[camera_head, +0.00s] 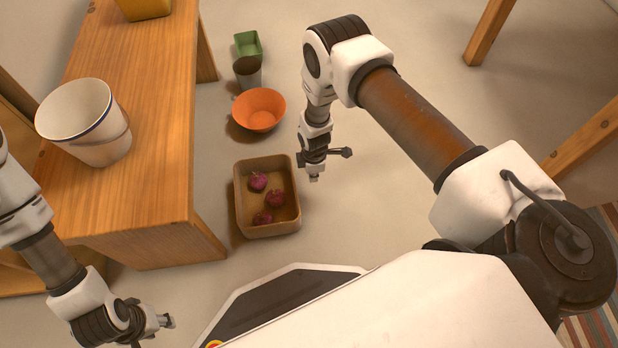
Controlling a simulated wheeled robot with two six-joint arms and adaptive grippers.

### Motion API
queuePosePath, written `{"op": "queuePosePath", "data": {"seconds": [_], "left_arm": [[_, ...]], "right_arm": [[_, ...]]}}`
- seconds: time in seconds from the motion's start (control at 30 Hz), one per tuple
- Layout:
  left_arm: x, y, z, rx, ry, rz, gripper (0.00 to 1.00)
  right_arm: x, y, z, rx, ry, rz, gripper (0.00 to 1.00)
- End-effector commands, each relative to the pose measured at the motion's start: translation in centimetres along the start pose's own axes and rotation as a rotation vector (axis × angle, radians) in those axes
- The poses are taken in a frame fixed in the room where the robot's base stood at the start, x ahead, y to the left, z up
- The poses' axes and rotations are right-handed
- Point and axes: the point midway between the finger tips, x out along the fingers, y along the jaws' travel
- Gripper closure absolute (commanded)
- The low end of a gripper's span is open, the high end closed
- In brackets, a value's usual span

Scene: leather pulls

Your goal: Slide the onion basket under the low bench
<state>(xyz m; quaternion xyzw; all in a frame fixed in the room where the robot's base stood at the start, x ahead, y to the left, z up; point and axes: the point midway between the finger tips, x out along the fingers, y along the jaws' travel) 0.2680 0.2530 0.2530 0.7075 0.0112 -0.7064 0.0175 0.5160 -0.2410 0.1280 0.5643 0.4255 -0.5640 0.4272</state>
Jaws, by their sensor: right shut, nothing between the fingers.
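The onion basket (272,231) is a tan rectangular box on the floor, with a few purple onions (275,198) in it. It stands upright just right of the low wooden bench (150,185), out in the open and apart from it. My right gripper (314,178) points down beside the basket's right side, close to its rim; its fingers are shut and empty. Whether it touches the basket is not clear. My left gripper (167,321) is at the lower left, in front of the bench's near end and away from the basket; its finger gap cannot be made out.
A white bucket (85,122) and a yellow container (143,8) stand on the bench. An orange bowl (259,109), a dark cup (248,72) and a green box (247,44) line the floor behind the basket. Wooden legs (490,30) stand at right.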

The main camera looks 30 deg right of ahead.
Motion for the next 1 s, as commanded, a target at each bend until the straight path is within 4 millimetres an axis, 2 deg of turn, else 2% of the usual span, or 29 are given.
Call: {"op": "queuePosePath", "data": {"seconds": [0.03, 0.33, 0.43, 0.6, 1.0], "left_arm": [[1.2, 0.0, 0.0, 0.0, 0.0, 0.0, 0.6], [4.9, 0.0, 0.0, -0.001, 0.001, 0.0, 0.6], [5.7, -0.1, -0.1, -0.003, 0.002, -0.001, 0.6], [6.4, -0.1, -0.2, -0.005, 0.004, -0.001, 0.6], [6.3, -0.1, -0.2, -0.005, 0.005, -0.001, 0.6]], "right_arm": [[1.8, -0.1, 0.1, 0.001, -0.001, -0.003, 1.0], [8.5, -0.1, 0.1, 0.003, 0.0, 0.0, 1.0], [8.2, 0.0, -1.9, -0.002, 0.001, 0.002, 1.0], [7.9, -0.1, -3.6, 0.001, 0.001, 0.001, 1.0], [7.7, 0.0, -3.9, 0.004, 0.0, 0.0, 1.0]]}}
